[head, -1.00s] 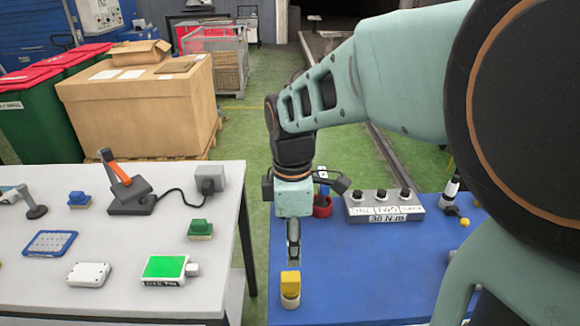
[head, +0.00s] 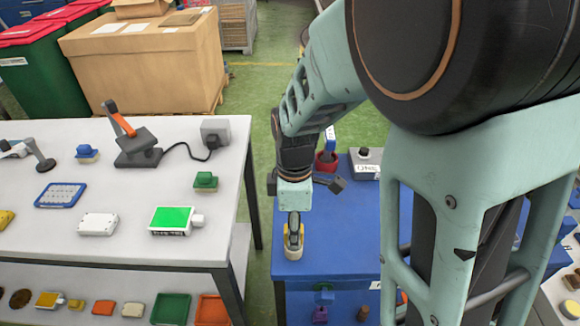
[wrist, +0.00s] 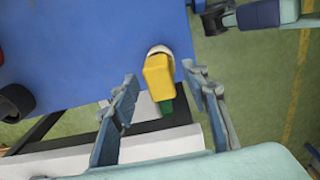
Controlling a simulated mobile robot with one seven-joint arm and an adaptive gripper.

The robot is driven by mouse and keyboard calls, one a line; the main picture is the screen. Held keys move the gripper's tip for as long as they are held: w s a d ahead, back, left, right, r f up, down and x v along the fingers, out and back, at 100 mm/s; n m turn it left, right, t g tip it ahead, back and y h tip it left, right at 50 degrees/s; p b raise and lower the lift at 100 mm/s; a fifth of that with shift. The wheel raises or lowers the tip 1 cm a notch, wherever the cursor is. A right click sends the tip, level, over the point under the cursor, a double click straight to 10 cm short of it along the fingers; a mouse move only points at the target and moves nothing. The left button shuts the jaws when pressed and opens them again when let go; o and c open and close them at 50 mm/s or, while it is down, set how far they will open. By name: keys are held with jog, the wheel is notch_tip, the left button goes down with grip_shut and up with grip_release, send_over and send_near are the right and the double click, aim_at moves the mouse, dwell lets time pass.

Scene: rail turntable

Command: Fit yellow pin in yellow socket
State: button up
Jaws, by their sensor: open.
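The yellow pin (wrist: 158,78) is a blocky yellow piece with a pale round base (wrist: 158,50), near the blue table's edge. In the head view my gripper hides most of it, and the pale base (head: 293,254) shows below the fingers. My gripper (head: 293,232) points down over it. In the wrist view my gripper (wrist: 164,84) is open, with one finger on each side of the yellow pin. I cannot tell whether they touch it. I cannot make out a yellow socket for certain.
The white table (head: 60,240) at the left holds a green-screen device (head: 170,220), a green block (head: 205,180), a blue block (head: 87,151) and a joystick (head: 130,135). A red cup (head: 326,162) stands behind my gripper on the blue table (head: 350,235). A gap separates the tables.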

jog(key=shift+f, duration=0.2)
grip_shut()
dwell(0.6)
